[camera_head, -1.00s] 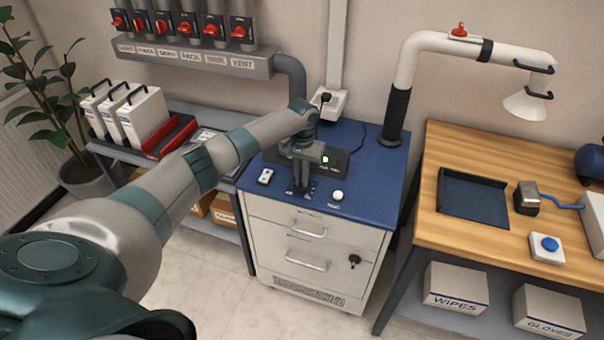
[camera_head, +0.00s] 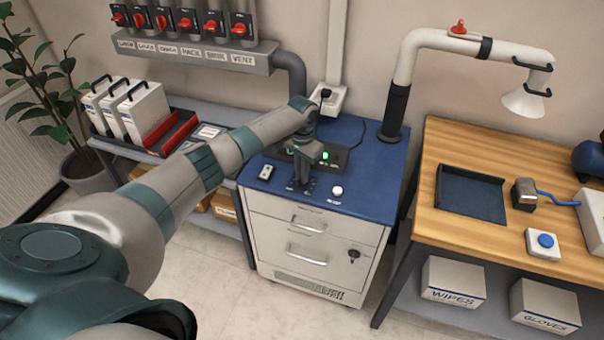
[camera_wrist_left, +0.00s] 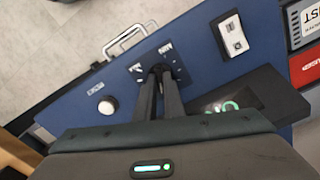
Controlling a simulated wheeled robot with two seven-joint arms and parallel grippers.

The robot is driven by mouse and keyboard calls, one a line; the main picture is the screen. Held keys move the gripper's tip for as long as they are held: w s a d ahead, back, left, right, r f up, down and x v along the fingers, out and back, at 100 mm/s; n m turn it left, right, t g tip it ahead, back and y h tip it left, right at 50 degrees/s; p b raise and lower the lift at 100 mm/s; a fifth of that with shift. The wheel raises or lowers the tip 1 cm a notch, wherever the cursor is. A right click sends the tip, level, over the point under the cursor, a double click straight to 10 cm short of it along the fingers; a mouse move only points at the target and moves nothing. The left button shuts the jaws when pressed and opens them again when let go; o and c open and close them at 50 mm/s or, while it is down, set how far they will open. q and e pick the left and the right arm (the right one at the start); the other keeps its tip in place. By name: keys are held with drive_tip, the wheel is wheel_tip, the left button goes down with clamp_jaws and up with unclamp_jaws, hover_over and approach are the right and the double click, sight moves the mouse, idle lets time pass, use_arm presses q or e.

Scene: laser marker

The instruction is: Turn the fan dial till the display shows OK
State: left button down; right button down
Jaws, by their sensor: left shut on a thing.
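My left gripper (camera_head: 303,183) is over the front of the blue cabinet top. In the left wrist view its two dark fingers (camera_wrist_left: 160,72) point down and are closed together on the small fan dial, between printed labels. The fingers hide nearly all of the dial. The black display box (camera_head: 339,161) stands just behind the gripper with a green light lit. In the left wrist view the box (camera_wrist_left: 272,95) shows green glowing marks, partly covered by my gripper body; I cannot read them. My right gripper is not in view.
A white round button (camera_head: 337,191) is right of the gripper and a white switch plate (camera_head: 266,172) is left of it. A fume arm (camera_head: 397,105) rises behind.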

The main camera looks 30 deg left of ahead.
use_arm(q)
drive_tip(key=c, duration=1.9)
unclamp_jaws()
drive_tip(key=shift+o, duration=0.2)
wheel_tip(320, 180, up, 18)
drive_tip(key=b, duration=0.4)
drive_tip(key=shift+f, duration=0.25)
